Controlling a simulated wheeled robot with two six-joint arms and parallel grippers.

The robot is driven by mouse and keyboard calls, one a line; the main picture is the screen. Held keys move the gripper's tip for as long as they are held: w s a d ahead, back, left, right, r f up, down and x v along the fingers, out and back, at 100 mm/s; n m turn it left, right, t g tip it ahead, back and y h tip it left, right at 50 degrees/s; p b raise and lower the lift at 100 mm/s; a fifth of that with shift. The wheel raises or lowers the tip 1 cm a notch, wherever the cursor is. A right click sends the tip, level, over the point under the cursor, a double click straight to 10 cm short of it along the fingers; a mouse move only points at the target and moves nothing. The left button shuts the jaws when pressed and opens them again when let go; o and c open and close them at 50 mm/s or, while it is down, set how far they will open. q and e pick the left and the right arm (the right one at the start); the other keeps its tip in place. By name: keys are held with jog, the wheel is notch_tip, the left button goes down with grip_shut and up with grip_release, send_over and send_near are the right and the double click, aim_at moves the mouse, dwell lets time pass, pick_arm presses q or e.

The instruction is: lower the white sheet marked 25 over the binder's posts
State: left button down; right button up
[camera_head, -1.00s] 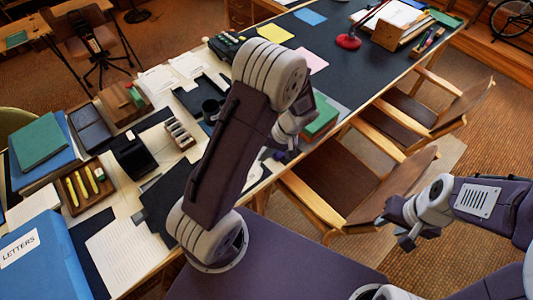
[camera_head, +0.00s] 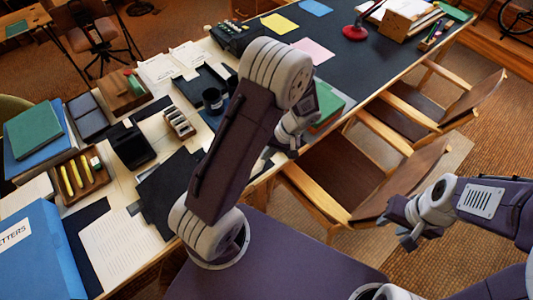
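No sheet with a readable 25 shows in the head view, and I cannot make out a binder with posts. A lined white sheet (camera_head: 120,246) lies flat near the table's front left, and smaller white sheets (camera_head: 158,70) lie further back. My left gripper (camera_head: 284,146) hangs near the table's front edge beside a green-topped stack, partly hidden by my own arm; whether it is open or holds anything cannot be seen. My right gripper (camera_head: 397,234) is over the floor in front of the chairs, away from the table, with nothing visible in it; its finger gap is unclear.
A blue LETTERS box (camera_head: 40,255) stands at the front left. A wooden tray (camera_head: 84,178), black holder (camera_head: 130,146), dark cup (camera_head: 212,100) and green-topped stack (camera_head: 328,104) crowd the table. Wooden chairs (camera_head: 345,180) stand along its right side. The far dark tabletop (camera_head: 350,70) has free room.

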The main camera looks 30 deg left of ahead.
pick_arm(q)
jog(key=c, duration=1.6)
grip_release()
jog(key=p+v, duration=0.1)
jog(key=v, duration=0.8)
jog(key=shift+r, duration=0.1)
